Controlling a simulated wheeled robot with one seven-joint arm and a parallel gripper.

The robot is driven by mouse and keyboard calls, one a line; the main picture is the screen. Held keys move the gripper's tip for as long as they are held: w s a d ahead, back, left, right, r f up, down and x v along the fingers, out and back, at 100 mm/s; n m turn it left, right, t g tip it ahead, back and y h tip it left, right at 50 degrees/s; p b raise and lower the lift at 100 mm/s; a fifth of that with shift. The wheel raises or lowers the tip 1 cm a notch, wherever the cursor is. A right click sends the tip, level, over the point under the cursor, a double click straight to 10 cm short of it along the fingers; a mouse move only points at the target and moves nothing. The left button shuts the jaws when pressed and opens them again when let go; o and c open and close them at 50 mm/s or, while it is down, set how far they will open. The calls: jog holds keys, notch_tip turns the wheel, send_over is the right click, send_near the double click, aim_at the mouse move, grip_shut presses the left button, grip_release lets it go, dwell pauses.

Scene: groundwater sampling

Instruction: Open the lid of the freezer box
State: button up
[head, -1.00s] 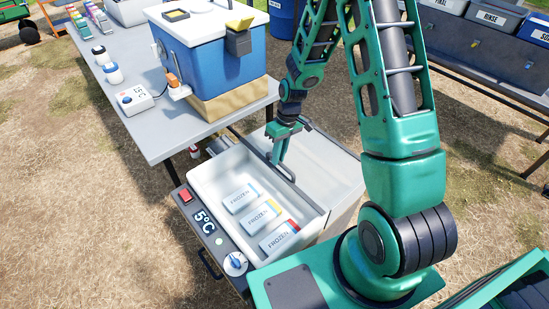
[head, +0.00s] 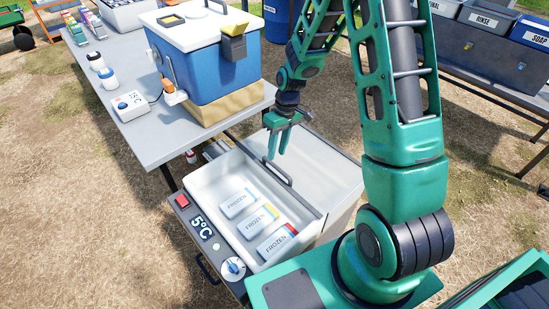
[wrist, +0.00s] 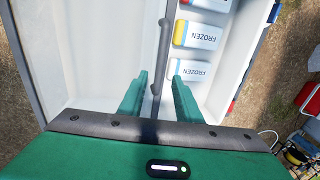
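The freezer box (head: 207,179) stands low beside the table, with its left part uncovered. Its pale grey lid (head: 325,165) lies over the right part. A dark bar handle (head: 281,176) runs along the lid's left edge; it also shows in the wrist view (wrist: 165,40). My gripper (head: 277,155) is at the handle with its fingers spread. In the wrist view my gripper (wrist: 160,76) has one finger on each side of the bar, with gaps, and holds nothing. I cannot tell how far the fingertips are above the lid.
Several white FROZEN packs (head: 260,219) lie in the uncovered part. The box's front panel (head: 205,232) has a red switch and a dial. A blue cooler (head: 212,70) stands on the grey table (head: 165,140) close behind my gripper.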

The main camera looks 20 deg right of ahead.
jog(key=r, duration=0.3)
jog(key=d+r, duration=0.1)
jog(key=r, duration=0.1)
jog(key=shift+w+d+r, duration=0.1)
jog(key=shift+w+r, duration=0.1)
jog(key=shift+r, duration=0.2)
jog(key=s+d+r+m+h, duration=0.2)
jog(key=s+d+r+m, duration=0.2)
jog(key=s+d+r, duration=0.7)
jog(key=s+r+m, duration=0.3)
jog(key=s, duration=0.6)
jog(key=s+r+m, duration=0.3)
jog(key=s+r, duration=0.1)
jog(key=s, duration=0.6)
jog(key=shift+d+t, duration=0.4)
jog(key=shift+d, duration=0.05)
jog(key=shift+s, duration=0.1)
